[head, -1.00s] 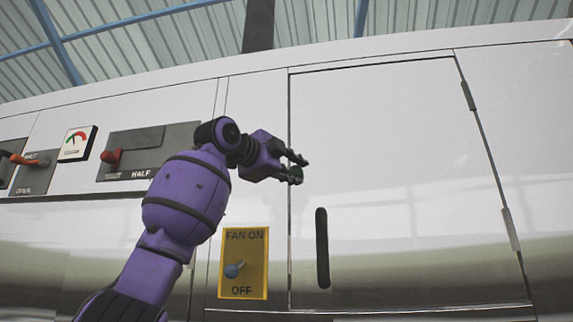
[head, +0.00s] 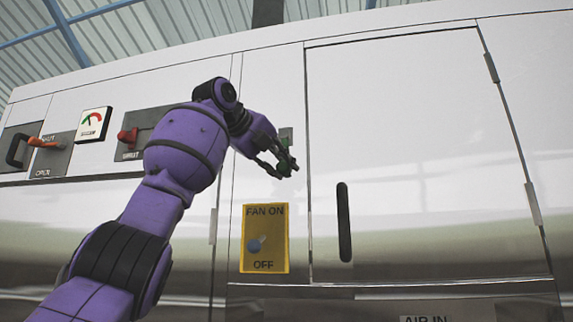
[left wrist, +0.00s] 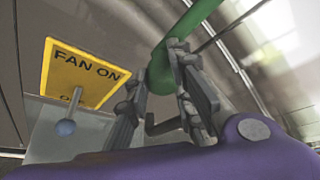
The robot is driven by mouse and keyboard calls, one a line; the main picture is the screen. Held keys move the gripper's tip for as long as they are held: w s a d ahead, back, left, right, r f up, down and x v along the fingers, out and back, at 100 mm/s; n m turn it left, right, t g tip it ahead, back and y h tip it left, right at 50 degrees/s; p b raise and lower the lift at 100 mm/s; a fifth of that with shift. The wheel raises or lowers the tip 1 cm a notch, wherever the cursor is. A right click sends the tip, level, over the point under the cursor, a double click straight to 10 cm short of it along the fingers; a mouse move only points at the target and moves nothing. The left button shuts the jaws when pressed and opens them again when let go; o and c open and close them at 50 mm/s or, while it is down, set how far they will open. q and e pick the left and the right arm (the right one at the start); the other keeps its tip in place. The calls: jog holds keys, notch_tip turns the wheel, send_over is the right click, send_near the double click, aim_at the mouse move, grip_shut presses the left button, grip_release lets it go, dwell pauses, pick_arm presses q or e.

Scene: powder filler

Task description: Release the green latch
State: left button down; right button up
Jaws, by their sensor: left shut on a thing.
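The green latch (head: 287,164) sits on a small grey plate (head: 286,136) just left of the large door's edge in the head view. In the left wrist view the latch (left wrist: 190,22) is a green bar running up to the right. My left gripper (head: 282,168) is at the latch, its fingers shut around the green bar. In the left wrist view its fingers (left wrist: 160,90) lie on either side of the green part and hide some of it. My right gripper is in neither view.
The large door (head: 420,150) has a black handle (head: 344,222) and hinges on its right. Below the gripper is a yellow FAN ON/OFF switch plate (head: 265,238). A gauge (head: 93,124), a red lever (head: 127,136) and an orange lever (head: 44,142) are at left.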

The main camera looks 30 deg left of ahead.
pick_arm(q)
jog(key=shift+w+a+f+m+g, duration=0.2)
jog(key=shift+a+f+m+g, duration=0.2)
jog(key=shift+f+m, duration=0.2)
jog(key=shift+a, duration=0.1)
jog(key=c, duration=1.9)
grip_release()
jog(key=shift+c, duration=0.2)
jog(key=shift+o, duration=1.4)
jog(key=shift+s, duration=0.1)
jog(key=shift+s+a+r, duration=0.1)
jog(key=shift+s+r, duration=0.05)
jog(key=shift+r, duration=0.05)
jog(key=shift+r, duration=0.1)
jog(key=d+v, duration=0.1)
jog(key=v, duration=1.1)
jog(key=shift+a, duration=0.25)
